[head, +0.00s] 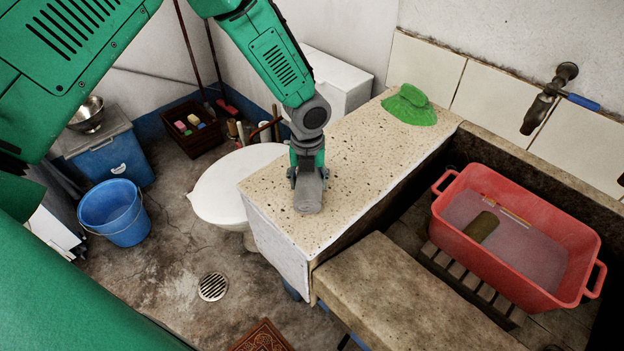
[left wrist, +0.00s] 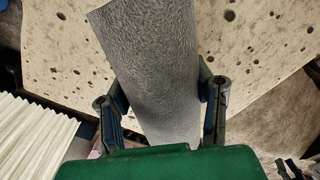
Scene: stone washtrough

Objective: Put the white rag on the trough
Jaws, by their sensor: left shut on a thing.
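My left gripper (head: 307,178) points down at the near left part of the speckled counter top. It is shut on the rag (head: 308,197), which looks grey and rolled up here. In the left wrist view, the rag (left wrist: 158,65) runs lengthwise between the two fingers. I cannot tell whether its lower end touches the counter. The stone trough (head: 410,305) lies to the right of the counter, with a broad front slab and a sunken basin. My right gripper is not in view.
A red tub (head: 515,235) with water fills much of the basin below a tap (head: 545,100). The front slab is bare. A blue bucket (head: 113,211) stands on the floor.

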